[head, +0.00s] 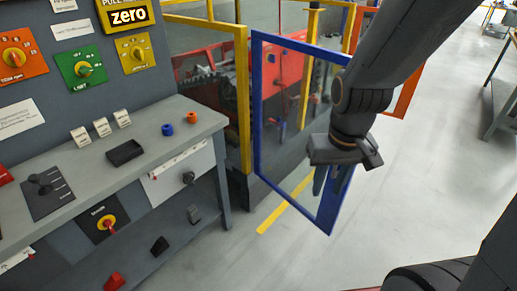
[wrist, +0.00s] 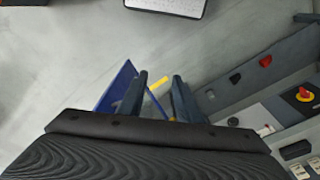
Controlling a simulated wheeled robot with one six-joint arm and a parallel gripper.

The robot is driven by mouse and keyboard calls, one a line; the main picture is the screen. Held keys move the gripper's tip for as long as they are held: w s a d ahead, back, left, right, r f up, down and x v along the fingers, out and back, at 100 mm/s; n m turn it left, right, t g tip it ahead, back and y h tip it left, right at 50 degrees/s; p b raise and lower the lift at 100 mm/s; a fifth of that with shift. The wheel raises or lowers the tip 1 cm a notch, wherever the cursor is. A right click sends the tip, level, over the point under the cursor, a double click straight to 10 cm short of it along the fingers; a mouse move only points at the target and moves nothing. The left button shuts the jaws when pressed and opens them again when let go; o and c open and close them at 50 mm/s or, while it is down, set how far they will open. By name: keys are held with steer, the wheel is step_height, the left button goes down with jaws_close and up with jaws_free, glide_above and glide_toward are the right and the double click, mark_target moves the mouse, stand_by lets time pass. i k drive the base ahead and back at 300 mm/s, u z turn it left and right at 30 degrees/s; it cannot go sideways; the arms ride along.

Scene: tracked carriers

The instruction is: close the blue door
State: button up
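The blue door (head: 258,110) is a blue frame around a clear pane. It stands ajar in the head view, swung out from the yellow-framed fence onto the grey floor. My gripper (head: 326,180) points down at the door's right-hand upright, overlapping it and hiding part of it. In the wrist view my gripper (wrist: 162,98) has its two dark fingers apart. The blue door (wrist: 113,92) shows left of the left finger, and a thin blue strip runs between the fingers. I cannot tell whether either finger touches the frame.
A grey control bench (head: 190,125) with knobs and switches stands on the left, close to the door. Red machinery (head: 210,75) sits behind the yellow fence post (head: 243,90). An orange frame (head: 408,92) is behind my arm.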

mark_target(331, 205)
steer(key=u, duration=0.05)
steer(key=i, duration=1)
steer(key=k, duration=0.5)
steer(key=z, duration=2.1)
steer(key=k, duration=1.05)
steer(key=u, duration=1.6)
steer(key=i, duration=0.5)
steer(key=u, duration=0.05)
